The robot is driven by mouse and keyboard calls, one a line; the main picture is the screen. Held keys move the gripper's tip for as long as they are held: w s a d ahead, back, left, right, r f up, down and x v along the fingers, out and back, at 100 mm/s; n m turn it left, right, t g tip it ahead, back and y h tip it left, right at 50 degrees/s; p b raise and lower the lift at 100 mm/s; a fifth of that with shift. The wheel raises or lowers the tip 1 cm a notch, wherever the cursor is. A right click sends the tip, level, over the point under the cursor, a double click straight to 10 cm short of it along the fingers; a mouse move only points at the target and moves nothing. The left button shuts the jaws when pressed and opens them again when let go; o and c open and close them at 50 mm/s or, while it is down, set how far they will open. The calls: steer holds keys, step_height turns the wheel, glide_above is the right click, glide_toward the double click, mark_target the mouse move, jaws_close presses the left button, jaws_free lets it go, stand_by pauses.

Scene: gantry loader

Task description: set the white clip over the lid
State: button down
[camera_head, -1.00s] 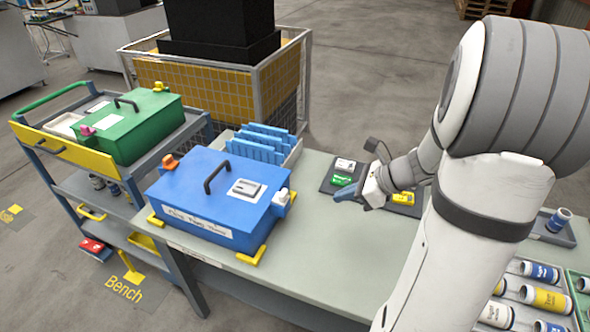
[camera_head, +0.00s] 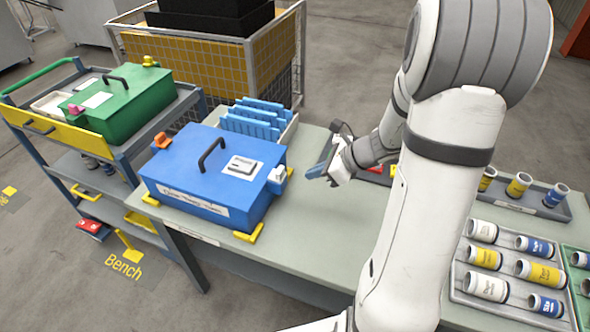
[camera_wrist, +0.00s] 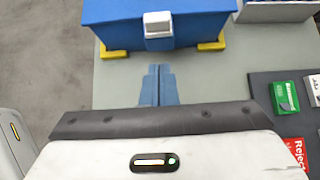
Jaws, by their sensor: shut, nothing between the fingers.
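The blue box (camera_head: 200,205) stands on the bench with its blue lid (camera_head: 197,165) on, a black handle and a white label on top. The white clip (camera_head: 277,175) is at the box's right end, near the lid's edge. In the wrist view the white clip (camera_wrist: 157,28) sits at the top of the box's near wall; I cannot tell whether it hooks over the lid. My gripper (camera_head: 316,172) is right of the clip and apart from it, with its blue fingers closed and empty. In the wrist view the fingertips (camera_wrist: 158,68) point towards the clip.
An orange clip (camera_head: 162,140) is at the lid's left end. Yellow corner brackets (camera_head: 250,233) surround the box's base. A tray of blue parts (camera_head: 260,120) stands behind. A dark mat with cards (camera_wrist: 287,96) lies right of my gripper. The bench front (camera_head: 290,240) is clear.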

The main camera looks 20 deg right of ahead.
mark_target(283, 175)
steer(key=w+a, duration=0.1)
steer(key=w+a+f, duration=0.1)
steer(key=a, duration=0.1)
steer(key=w+a+p, duration=0.1)
steer(key=a, duration=0.1)
steer(key=shift+w+f, duration=0.25)
steer(key=shift+f, duration=0.15)
